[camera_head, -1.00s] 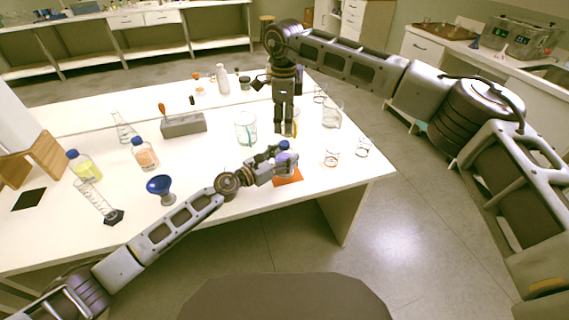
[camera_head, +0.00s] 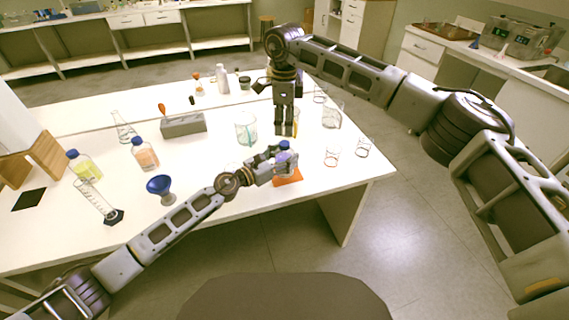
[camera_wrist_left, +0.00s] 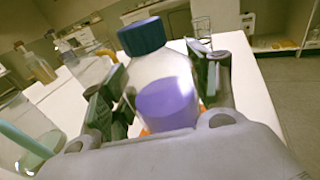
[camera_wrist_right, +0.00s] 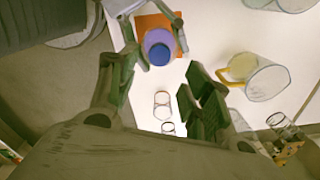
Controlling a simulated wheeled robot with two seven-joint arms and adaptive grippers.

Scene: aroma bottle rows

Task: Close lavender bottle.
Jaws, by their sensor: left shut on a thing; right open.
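The lavender bottle (camera_head: 289,166) is clear with purple liquid and stands upright over a small orange mat (camera_head: 291,181) near the table's front right. It also shows in the left wrist view (camera_wrist_left: 166,98). Its blue cap (camera_wrist_left: 141,36) sits on its neck; I cannot tell how tight it is. My left gripper (camera_head: 279,161) is shut around the bottle's body from the left. My right gripper (camera_head: 284,132) points down, open and empty, above and slightly behind the cap. In the right wrist view the cap (camera_wrist_right: 160,54) is beyond the open fingers (camera_wrist_right: 160,78).
Glass beakers (camera_head: 246,128) stand behind the bottle and to its right (camera_head: 332,157). A blue funnel (camera_head: 160,186), an orange-liquid bottle (camera_head: 146,156), a yellow-liquid bottle (camera_head: 86,168) and a grey block (camera_head: 184,125) are to the left. The table's front edge is close to the mat.

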